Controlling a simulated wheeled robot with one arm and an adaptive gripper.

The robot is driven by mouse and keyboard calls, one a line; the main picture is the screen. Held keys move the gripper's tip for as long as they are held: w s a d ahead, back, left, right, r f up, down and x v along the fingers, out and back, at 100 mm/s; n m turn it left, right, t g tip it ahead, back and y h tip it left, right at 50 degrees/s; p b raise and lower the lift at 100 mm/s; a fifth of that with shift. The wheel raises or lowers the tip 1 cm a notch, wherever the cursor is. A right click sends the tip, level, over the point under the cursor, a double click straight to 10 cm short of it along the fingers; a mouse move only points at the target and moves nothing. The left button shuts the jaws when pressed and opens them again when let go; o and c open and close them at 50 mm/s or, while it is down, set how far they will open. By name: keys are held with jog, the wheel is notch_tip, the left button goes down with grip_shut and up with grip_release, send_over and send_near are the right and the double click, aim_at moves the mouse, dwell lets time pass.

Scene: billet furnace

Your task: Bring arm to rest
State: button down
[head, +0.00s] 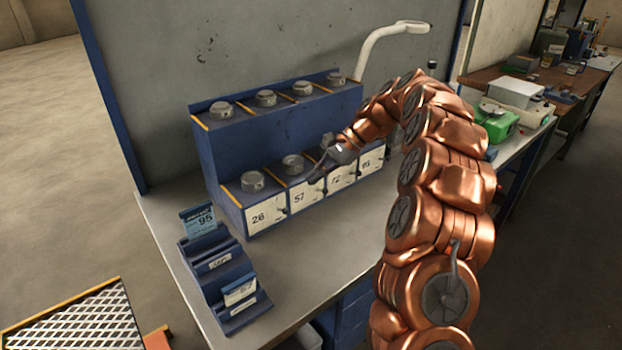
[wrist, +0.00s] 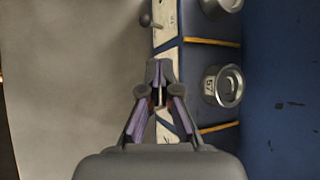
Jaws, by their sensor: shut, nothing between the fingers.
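My copper-coloured arm rises at the right of the head view and bends over the bench toward a blue stepped rack (head: 222,160). My gripper (head: 314,180) is in front of the rack's lower step, close to the white labels reading 57 and 72. In the wrist view my gripper (wrist: 161,85) has its fingertips together with nothing between them. It hangs over the rack's labelled front edge, beside a metal canister marked 57 (wrist: 223,86). Whether the fingers touch the rack is not clear.
Several metal canisters stand on both rack steps, including one above label 26 (head: 252,181). A blue card holder (head: 215,262) with cards stands on the grey bench (head: 300,262) at the front left. A white lamp (head: 385,42) stands behind. A grated tray (head: 75,325) is at lower left.

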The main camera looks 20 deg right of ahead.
dwell(0.3)
jog(key=s+a+r+n+g+h, duration=0.15)
jog(key=s+a+n, duration=0.35)
jog(key=s, duration=0.5)
jog(key=s+a+r+n+g+h, duration=0.1)
jog(key=s+a+r+n+h, duration=0.15)
jog(key=s+a, duration=0.55)
jog(key=s+d+f+n+h, duration=0.1)
jog(key=s+d+f, duration=0.1)
jog(key=s, duration=0.6)
jog(key=s+d+f+n+h, duration=0.2)
jog(key=s, duration=0.7)
jog(key=s+d+f+n+h, duration=0.1)
jog(key=s+d+f+n, duration=0.1)
jog(key=s, duration=0.7)
jog(key=shift+d+g, duration=0.35)
jog(key=shift+d, duration=0.05)
jog(key=shift+s, duration=0.1)
